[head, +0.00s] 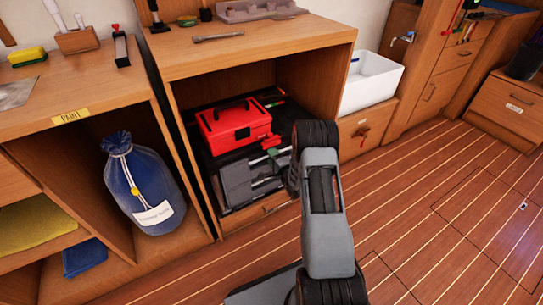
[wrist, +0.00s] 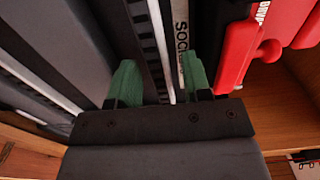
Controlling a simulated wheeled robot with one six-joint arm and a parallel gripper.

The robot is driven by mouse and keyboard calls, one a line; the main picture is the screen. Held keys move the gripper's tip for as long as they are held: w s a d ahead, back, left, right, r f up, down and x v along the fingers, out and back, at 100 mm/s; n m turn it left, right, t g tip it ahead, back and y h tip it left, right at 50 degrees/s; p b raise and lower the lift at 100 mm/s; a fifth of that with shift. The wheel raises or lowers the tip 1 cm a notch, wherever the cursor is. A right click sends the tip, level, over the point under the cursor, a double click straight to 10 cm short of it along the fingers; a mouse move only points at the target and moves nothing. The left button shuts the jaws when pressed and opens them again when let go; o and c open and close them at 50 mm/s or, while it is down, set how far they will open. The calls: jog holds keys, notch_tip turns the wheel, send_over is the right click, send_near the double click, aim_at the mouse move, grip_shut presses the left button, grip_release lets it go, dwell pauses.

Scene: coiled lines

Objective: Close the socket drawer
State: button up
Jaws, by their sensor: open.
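A tool chest stands in the open bay of the wooden cabinet, with a red toolbox (head: 236,126) on its dark top. Its grey drawer fronts (head: 236,187) with pale bar handles show below, partly hidden by my arm. How far the drawer stands out is unclear.
The bay's wooden side walls and top (head: 250,45) close in around the chest. A blue sack (head: 143,190) stands in the left bay. A white basin (head: 371,82) is to the right. The plank floor (head: 440,210) at right is clear.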

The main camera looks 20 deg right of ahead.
jog(key=s+d+p, duration=0.1)
jog(key=s+p, duration=0.2)
jog(key=s, duration=0.9)
jog(key=shift+s+d, duration=0.2)
jog(key=shift+s, duration=0.2)
jog(key=w+a+r+n+g+h+p, duration=0.1)
jog(key=w+r+n+g+h+p, duration=0.2)
jog(key=r+p, duration=0.9)
jog(key=w+a+r+n+g+p, duration=0.1)
jog(key=a+r+n+g+p, duration=0.3)
jog(key=r, duration=1.4)
jog(key=s+a+r+n+g+p, duration=0.3)
jog(key=s+r+p, duration=0.5)
jog(key=r, duration=0.6)
jog(key=s+a+r+n+g+y+p, duration=0.1)
jog(key=s+a+r+n+g+p, duration=0.3)
jog(key=s+r+p, duration=0.5)
jog(key=s+a+r+n, duration=0.2)
jog(key=s+r, duration=0.2)
jog(key=r, duration=0.1)
jog(key=shift+s+n, duration=0.3)
jog(key=shift+n, duration=0.1)
